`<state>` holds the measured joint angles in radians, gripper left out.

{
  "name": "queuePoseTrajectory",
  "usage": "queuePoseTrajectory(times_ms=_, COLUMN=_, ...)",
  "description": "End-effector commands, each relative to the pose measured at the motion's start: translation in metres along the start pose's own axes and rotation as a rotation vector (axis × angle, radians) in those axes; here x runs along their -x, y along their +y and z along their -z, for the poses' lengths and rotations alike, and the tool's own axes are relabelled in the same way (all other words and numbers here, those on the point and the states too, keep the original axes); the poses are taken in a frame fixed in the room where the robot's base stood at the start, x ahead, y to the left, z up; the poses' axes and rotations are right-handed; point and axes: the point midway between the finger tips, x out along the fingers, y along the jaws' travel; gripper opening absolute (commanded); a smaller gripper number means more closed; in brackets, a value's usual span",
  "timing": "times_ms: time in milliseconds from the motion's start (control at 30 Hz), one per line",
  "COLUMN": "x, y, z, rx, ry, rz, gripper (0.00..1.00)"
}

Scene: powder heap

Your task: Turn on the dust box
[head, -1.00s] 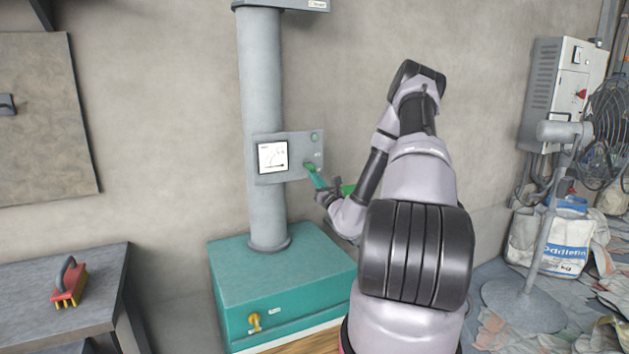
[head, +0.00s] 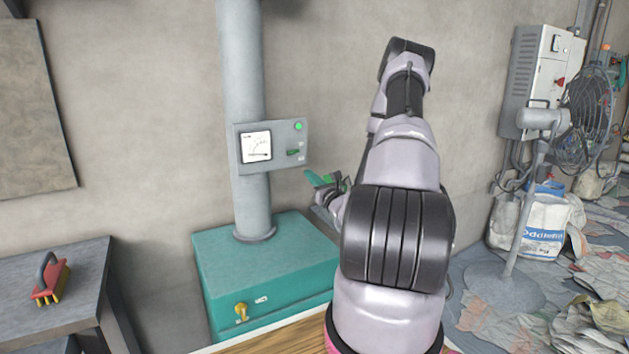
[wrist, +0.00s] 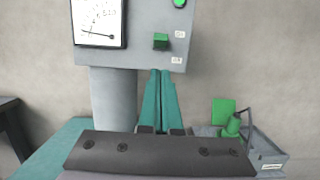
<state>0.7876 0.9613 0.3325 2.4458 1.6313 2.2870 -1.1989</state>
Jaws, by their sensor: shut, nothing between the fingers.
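The dust box is a teal box (head: 265,265) with a grey column (head: 243,75) rising from it. Its grey control panel (head: 275,166) holds a white dial (head: 256,146), a bright green lamp (head: 299,126) and a green switch (head: 293,152). In the wrist view the switch (wrist: 161,41) and the lamp (wrist: 180,3), cut by the top edge, are above my fingertips. My gripper (head: 310,177) has teal fingers and is shut and empty. It is below and right of the switch, apart from the panel. The fingers (wrist: 161,73) lie together in the wrist view.
A grey tray (wrist: 272,158) with green items is right of my fingers. A yellow valve (head: 241,311) is on the box front. A dark table (head: 90,262) with a red brush (head: 50,282) is at left. A fan, sacks and scattered sheets are at right.

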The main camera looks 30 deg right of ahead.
Motion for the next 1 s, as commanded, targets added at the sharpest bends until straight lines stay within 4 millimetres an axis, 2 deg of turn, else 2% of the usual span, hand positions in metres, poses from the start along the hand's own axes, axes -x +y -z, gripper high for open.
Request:
queuePoseTrajectory(times_ms=100, x=0.017, y=-0.001, z=0.001, rx=-0.002, ry=0.003, rz=0.001, gripper=0.0)
queuePoseTrajectory(times_ms=200, x=0.023, y=0.0, z=0.0, rx=-0.001, ry=0.0, rz=0.0, gripper=0.0)
queuePoseTrajectory(times_ms=767, x=0.025, y=0.001, z=0.0, rx=0.001, ry=-0.001, rz=-0.003, gripper=0.0)
queuePoseTrajectory(times_ms=867, x=0.021, y=0.01, z=-0.01, rx=0.007, ry=-0.017, rz=-0.048, gripper=0.0)
queuePoseTrajectory(times_ms=967, x=0.011, y=0.039, z=-0.036, rx=0.029, ry=-0.058, rz=-0.181, gripper=0.0)
queuePoseTrajectory(times_ms=1000, x=0.007, y=0.056, z=-0.05, rx=0.041, ry=-0.079, rz=-0.26, gripper=0.0)
